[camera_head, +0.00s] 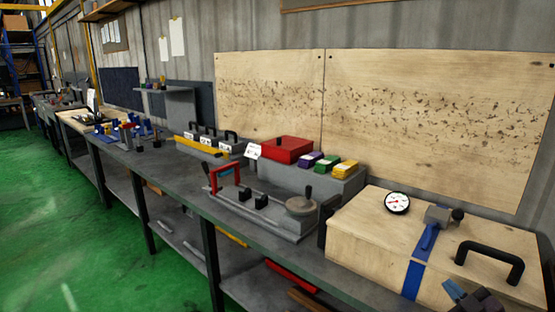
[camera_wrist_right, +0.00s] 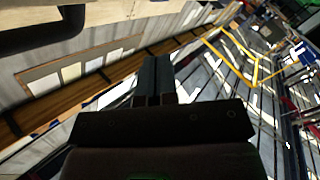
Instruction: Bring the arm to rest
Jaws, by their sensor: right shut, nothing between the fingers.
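My right gripper (camera_head: 466,294) shows at the bottom right edge of the head view, dark and partly cut off by the frame. It is in front of the wooden case (camera_head: 375,248), near the black handle (camera_head: 490,262). In the right wrist view my right gripper (camera_wrist_right: 156,64) has its two dark fingers side by side, shut, with nothing between them. My left gripper is in neither view.
A long grey workbench (camera_head: 190,165) runs to the back left. It carries a grey fixture (camera_head: 262,215) with a red handle, a red box (camera_head: 287,150) and small coloured blocks. A gauge (camera_head: 397,203) lies on the case. Green floor (camera_head: 60,220) is clear at left.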

